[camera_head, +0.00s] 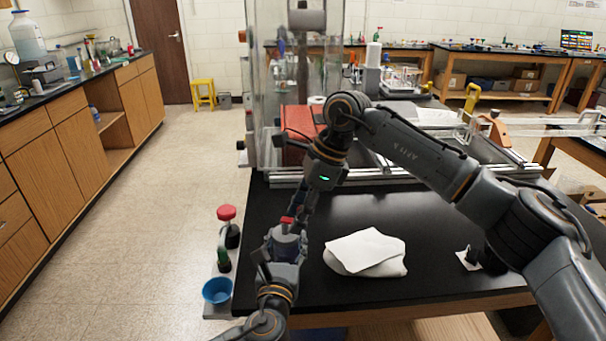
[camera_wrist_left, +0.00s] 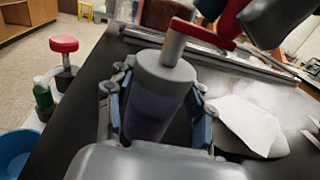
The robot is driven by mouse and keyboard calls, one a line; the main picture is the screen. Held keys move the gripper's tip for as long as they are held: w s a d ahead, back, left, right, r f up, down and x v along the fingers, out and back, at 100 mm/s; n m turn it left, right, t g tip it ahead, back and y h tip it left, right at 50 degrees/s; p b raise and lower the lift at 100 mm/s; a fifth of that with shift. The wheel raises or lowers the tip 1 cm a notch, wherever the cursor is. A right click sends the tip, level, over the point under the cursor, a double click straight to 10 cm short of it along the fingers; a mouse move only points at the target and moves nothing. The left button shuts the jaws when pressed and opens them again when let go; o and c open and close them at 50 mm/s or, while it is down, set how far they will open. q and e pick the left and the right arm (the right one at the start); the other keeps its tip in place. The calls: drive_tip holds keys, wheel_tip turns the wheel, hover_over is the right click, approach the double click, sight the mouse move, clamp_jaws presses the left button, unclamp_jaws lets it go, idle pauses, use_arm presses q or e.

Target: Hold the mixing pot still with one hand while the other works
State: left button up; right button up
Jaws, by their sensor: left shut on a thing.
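The mixing pot (camera_head: 287,243) has a grey lid and a red crank on top. In the left wrist view the pot (camera_wrist_left: 152,108) stands upright with a dark bluish body below the lid. My left gripper (camera_wrist_left: 160,82) is shut on it, one finger on each side. The red crank (camera_wrist_left: 203,34) reaches to the right from a grey post on the lid. My right gripper (camera_head: 305,208) comes down from above beside the crank. In the wrist view its fingers are partly cut off around the red crank end, and their grip is unclear.
A white sheet (camera_head: 366,250) lies on a pale lump on the black bench (camera_head: 440,218), right of the pot. A red-topped stamp-like item (camera_head: 228,225), a green bottle (camera_head: 224,262) and a blue bowl (camera_head: 217,291) stand at the left edge. An aluminium frame (camera_head: 400,176) lies behind.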

drive_tip(key=a+m+t, duration=0.1)
drive_tip(key=m, duration=0.2)
drive_tip(key=s+m+t, duration=0.1)
drive_tip(key=m, duration=0.2)
drive_tip(key=a+m+t+h, duration=0.1)
drive_tip(key=m, duration=0.2)
drive_tip(key=shift+s+a, duration=0.15)
drive_tip(key=shift+a, duration=0.2)
drive_tip(key=v, duration=1.2)
drive_tip(key=shift+a, duration=0.1)
drive_tip(key=w+a+f+m+h, duration=0.1)
drive_tip(key=f+m+h, duration=0.1)
drive_tip(key=f+m, duration=0.3)
drive_tip(key=w+a+f+m+t+h, duration=0.1)
drive_tip(key=w+f+m+h, duration=0.1)
drive_tip(key=f+m, duration=0.4)
drive_tip(key=m+h, duration=0.1)
drive_tip(key=m, duration=0.2)
drive_tip(key=shift+w, duration=0.25)
drive_tip(key=shift+f, duration=0.1)
drive_tip(key=shift+c, duration=0.3)
